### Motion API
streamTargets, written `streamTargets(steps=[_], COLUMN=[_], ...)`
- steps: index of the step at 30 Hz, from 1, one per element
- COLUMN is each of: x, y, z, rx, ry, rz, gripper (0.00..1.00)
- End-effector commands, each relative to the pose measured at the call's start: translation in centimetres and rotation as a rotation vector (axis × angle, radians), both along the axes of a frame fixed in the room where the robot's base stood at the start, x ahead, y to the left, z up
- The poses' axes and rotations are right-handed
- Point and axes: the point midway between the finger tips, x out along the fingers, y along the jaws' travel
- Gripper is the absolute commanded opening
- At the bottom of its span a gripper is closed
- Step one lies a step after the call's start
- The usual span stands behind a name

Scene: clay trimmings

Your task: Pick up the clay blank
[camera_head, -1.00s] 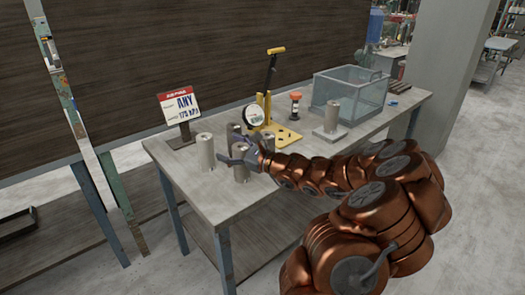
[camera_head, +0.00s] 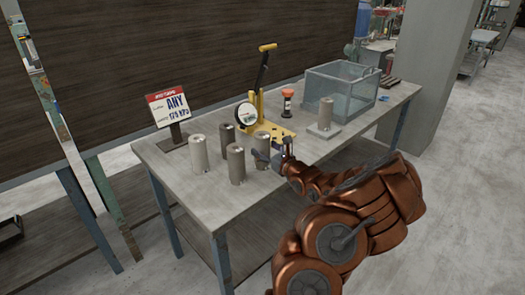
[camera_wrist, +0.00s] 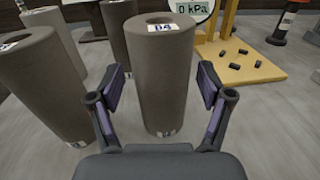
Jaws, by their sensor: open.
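Several grey clay cylinders stand upright on the table, so I cannot tell which one the task names. The wrist view shows one labelled blank (camera_wrist: 163,85) straight ahead, between my fingers, its label reading about "04". It appears to be the rightmost of the front group (camera_head: 262,146) in the head view. Others stand at the left (camera_head: 199,154), front (camera_head: 236,165) and back (camera_head: 228,138). My gripper (camera_head: 277,158) is open and empty, fingers spread on either side of the labelled blank, with gaps visible. Its tips are partly hidden in the head view.
A yellow press with a gauge (camera_head: 265,112) stands behind; its gauge reads 0 kPa in the wrist view. Another cylinder (camera_head: 326,113) stands on a plate beside a glass tank (camera_head: 342,90). A sign (camera_head: 170,110) stands at left. The table's front left is clear.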

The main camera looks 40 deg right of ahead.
Motion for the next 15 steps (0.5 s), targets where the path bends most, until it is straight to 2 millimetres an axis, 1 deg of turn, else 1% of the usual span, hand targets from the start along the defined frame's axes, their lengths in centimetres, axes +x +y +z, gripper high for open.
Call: streamTargets(steps=[9, 12, 15], x=[3.4, 4.2, 4.5], y=[-0.8, -0.9, -1.0], z=[-0.1, 0.0, -0.1], rx=[-0.003, -0.002, -0.001], ry=[0.003, -0.001, -0.003], rz=[-0.001, -0.001, -0.002], gripper=[0.79, 0.79, 0.79])
